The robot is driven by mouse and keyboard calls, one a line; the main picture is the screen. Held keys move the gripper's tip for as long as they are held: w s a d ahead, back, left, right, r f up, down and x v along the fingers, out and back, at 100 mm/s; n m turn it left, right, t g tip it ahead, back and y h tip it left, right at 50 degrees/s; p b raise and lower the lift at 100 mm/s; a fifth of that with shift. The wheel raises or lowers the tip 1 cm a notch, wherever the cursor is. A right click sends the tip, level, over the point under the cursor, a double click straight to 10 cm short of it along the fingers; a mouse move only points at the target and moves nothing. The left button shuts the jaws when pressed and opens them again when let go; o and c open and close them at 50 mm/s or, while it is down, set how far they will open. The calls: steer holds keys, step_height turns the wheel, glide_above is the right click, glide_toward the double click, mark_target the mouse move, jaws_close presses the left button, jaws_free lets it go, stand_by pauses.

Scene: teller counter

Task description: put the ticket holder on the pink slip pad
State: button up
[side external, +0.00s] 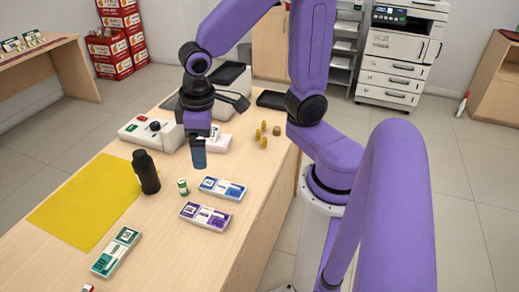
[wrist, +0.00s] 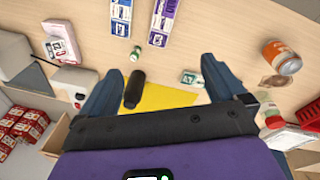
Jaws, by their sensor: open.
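My gripper (side external: 198,158) hangs above the wooden counter, pointing down. In the wrist view its two blue-grey fingers (wrist: 158,72) are wide apart with nothing between them. A pink and white item (side external: 219,144) with a dark mark, which looks like the pink slip pad, lies just behind the gripper and is partly hidden by it. It also shows at upper left in the wrist view (wrist: 61,42). I cannot tell which object is the ticket holder. A small green and white cylinder (side external: 183,187) stands nearer the camera, right of the black bottle (side external: 146,172).
Blue (side external: 222,189), purple (side external: 205,216) and green (side external: 117,251) labelled packs lie on the counter. A yellow mat (side external: 80,205) lies at left. A grey device (side external: 150,132) stands behind it. Small yellow pieces (side external: 263,141) stand at right. An orange-labelled jar (wrist: 282,57) lies at right in the wrist view.

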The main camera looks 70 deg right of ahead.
steer(key=s+n+g+y, duration=0.1)
steer(key=s+n, duration=0.6)
steer(key=s, duration=0.6)
steer(key=shift+s+d+r+n, duration=0.25)
steer(key=shift+d+r+n, duration=0.1)
steer(key=shift+r, duration=0.1)
